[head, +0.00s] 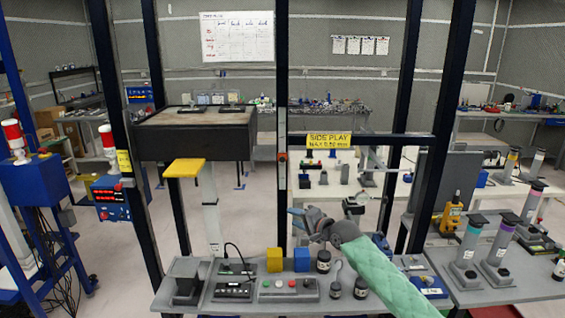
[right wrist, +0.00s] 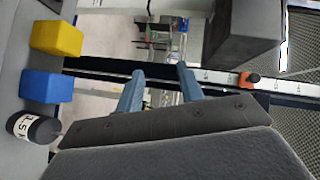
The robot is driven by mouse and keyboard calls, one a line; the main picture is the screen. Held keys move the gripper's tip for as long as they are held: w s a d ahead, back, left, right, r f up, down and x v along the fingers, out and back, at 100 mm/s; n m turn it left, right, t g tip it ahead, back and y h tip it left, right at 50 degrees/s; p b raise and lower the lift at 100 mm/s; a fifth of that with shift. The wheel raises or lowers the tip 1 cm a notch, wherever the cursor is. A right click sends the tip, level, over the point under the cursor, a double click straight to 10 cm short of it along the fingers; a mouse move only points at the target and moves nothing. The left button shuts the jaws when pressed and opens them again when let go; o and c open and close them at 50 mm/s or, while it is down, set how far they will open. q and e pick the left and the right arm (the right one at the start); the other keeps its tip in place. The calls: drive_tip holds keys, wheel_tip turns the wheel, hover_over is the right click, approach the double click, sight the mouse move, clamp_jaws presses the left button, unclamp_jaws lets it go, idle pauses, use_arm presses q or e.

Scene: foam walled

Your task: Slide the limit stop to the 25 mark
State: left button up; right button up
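The limit stop is a small orange slider with a dark knob (head: 283,157) on a pale scale strip on the middle upright post. It also shows in the right wrist view, as an orange block (right wrist: 248,79) on the white scale (right wrist: 215,77). The scale marks are too small to read. My right gripper (head: 296,217) is below the stop, in front of the post and above the bench. In the right wrist view its two blue fingers (right wrist: 160,72) are apart with nothing between them, and the stop lies to their right, clear of them. My left gripper is not in view.
A black box (head: 195,134) stands left of the post, with a yellow plate (head: 185,168) below it. A crossbar with a yellow sign (head: 328,139) runs right. Yellow (head: 274,260) and blue (head: 301,260) blocks and a dark jar (head: 323,262) stand on the bench below.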

sight(284, 161)
drive_tip(key=w+r+m+t+y, duration=0.1)
drive_tip(key=w+r, duration=0.2)
drive_tip(key=r, duration=0.5)
drive_tip(key=w+r+m+y, duration=0.1)
drive_tip(key=w+r, duration=0.1)
drive_tip(key=r, duration=0.6)
drive_tip(key=p+x, duration=0.1)
drive_tip(key=x, duration=0.1)
drive_tip(key=p+x, duration=0.1)
drive_tip(key=x, duration=0.2)
drive_tip(key=shift+w+d+r, duration=0.15)
drive_tip(key=shift+w, duration=0.1)
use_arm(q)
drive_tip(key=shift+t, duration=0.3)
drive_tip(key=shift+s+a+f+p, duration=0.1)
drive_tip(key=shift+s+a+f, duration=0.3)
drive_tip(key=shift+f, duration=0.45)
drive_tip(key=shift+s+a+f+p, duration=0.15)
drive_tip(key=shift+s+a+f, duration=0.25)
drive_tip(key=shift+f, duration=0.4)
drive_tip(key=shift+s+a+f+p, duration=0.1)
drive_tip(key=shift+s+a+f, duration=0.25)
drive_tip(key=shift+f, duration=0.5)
use_arm(e)
drive_tip(key=shift+x, duration=1.15)
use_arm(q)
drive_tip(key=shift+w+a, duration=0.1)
use_arm(e)
clamp_jaws()
drive_tip(key=shift+f, duration=0.25)
